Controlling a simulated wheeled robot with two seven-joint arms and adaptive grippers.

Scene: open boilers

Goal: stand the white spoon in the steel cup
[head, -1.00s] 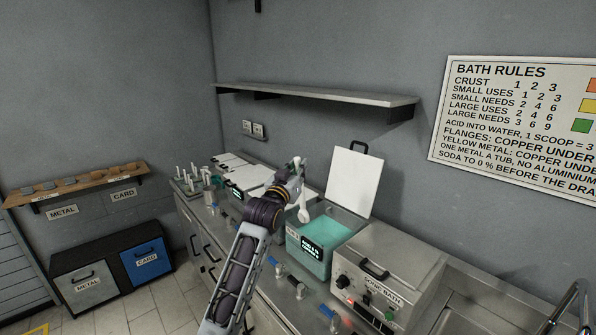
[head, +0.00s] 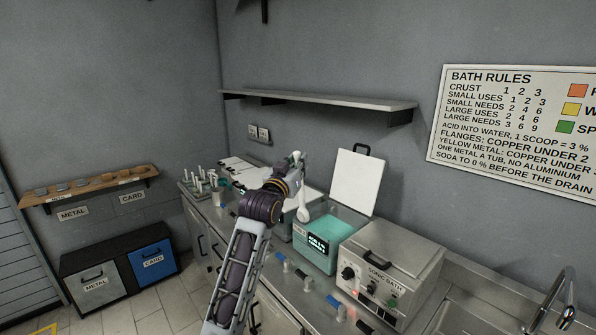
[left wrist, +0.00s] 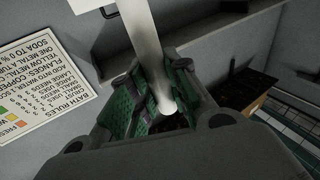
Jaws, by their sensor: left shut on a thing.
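My left gripper (head: 296,164) is shut on the handle of the white spoon (head: 303,206), above the bench, with the bowl hanging down in front of the nearest tub. In the left wrist view, the spoon's pale handle (left wrist: 146,45) runs between the green-padded fingers (left wrist: 158,105). A small grey cup-like vessel (head: 217,198), which looks like the steel cup, stands on the bench left of the gripper, apart from the spoon. It is too small to see inside. My right gripper is not in view.
An open teal tub (head: 318,256) with a raised white lid (head: 357,182) stands right of the spoon. The sonic bath (head: 392,265) is farther right. A rack of upright pegs (head: 198,182) is near the cup. A wall shelf (head: 320,100) hangs above.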

